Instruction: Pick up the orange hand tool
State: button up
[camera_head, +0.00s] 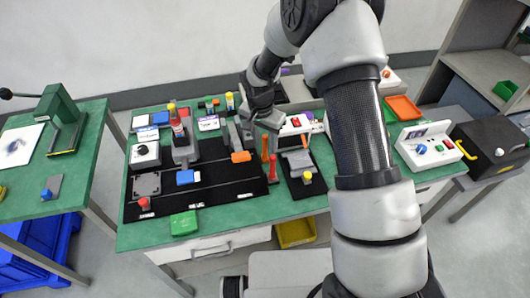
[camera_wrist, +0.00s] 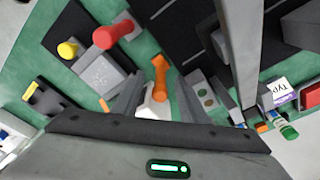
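An orange hand tool (camera_head: 265,148) with a slim handle stands on the green bench, just right of the black mat. In the wrist view, the orange tool (camera_wrist: 160,72) shows ahead of the palm, with a whitish part near its lower end. My gripper (camera_head: 258,125) hangs above and close to the tool. In the wrist view, my gripper (camera_wrist: 155,98) has grey fingers apart on either side of the tool's line. No contact with the tool is visible, and the exact gap is hard to judge.
A red handle (camera_head: 273,166) stands beside the tool. A black tray (camera_head: 296,190) lies to the right, and a black mat (camera_head: 215,200) with several fixtures to the left. The front-left bench edge (camera_head: 150,235) is clear.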

aim_at(266, 146)
jog(key=shift+w+d+f, duration=0.1)
jog(key=shift+w+f, duration=0.05)
jog(key=shift+f, duration=0.6)
jog(key=shift+w+d+f, duration=0.1)
jog(key=shift+w+f, duration=0.05)
jog(key=shift+f, duration=0.6)
grip_shut()
jog(key=shift+r, duration=0.15)
